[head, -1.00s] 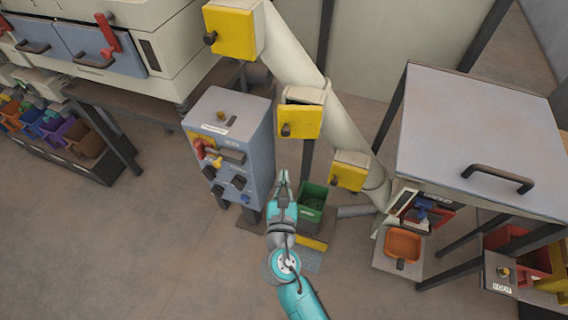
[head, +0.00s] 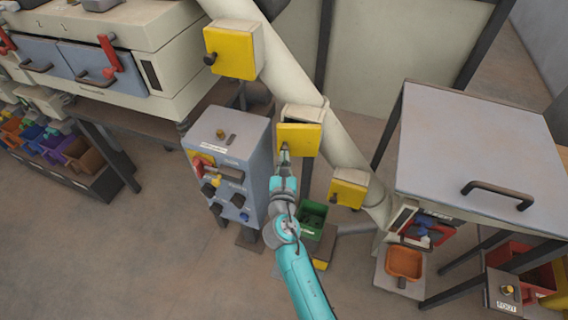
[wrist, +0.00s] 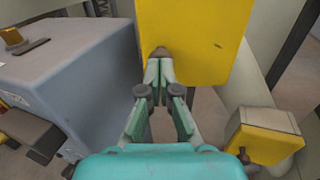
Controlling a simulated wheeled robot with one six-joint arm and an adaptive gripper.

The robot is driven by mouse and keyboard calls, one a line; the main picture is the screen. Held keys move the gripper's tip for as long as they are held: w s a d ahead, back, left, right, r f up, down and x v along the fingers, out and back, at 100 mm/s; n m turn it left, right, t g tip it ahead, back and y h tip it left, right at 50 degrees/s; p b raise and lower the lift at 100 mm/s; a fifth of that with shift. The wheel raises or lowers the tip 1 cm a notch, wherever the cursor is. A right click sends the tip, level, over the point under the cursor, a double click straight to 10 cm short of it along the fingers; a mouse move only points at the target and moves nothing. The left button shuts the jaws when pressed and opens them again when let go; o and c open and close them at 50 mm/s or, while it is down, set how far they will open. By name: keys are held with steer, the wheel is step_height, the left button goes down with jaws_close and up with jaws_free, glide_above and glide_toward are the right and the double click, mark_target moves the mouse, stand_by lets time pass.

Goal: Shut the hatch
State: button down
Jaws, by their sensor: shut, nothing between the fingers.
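Three yellow hatches sit on a slanted cream chute. The middle hatch (head: 298,138) has a small dark knob low on its face, and its yellow face fills the top of the wrist view (wrist: 195,40). My gripper (head: 285,152) is shut and empty, its fingertips at the knob (wrist: 160,52) of this hatch. The tips appear to touch the knob, though I cannot be sure. No wide gap shows around the middle hatch. The upper hatch (head: 230,52) and lower hatch (head: 346,193) look closed.
A grey control cabinet (head: 228,150) with knobs stands close left of my arm. A green bin (head: 312,220) is on the floor below the chute. A grey-topped table (head: 480,140) with a black handle stands right. Open floor lies at front left.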

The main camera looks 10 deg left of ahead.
mark_target(280, 143)
steer(key=shift+w+a+m+h, duration=0.4)
steer(key=shift+w+m+h, duration=0.05)
steer(key=shift+w+h, duration=0.2)
steer(key=shift+w+a+m+h, duration=0.4)
steer(key=shift+w+h, duration=0.25)
steer(key=shift+h, duration=0.05)
steer(key=shift+w+a+m+h, duration=0.4)
steer(key=shift+w+m+h, duration=0.05)
steer(key=shift+w+h, duration=0.2)
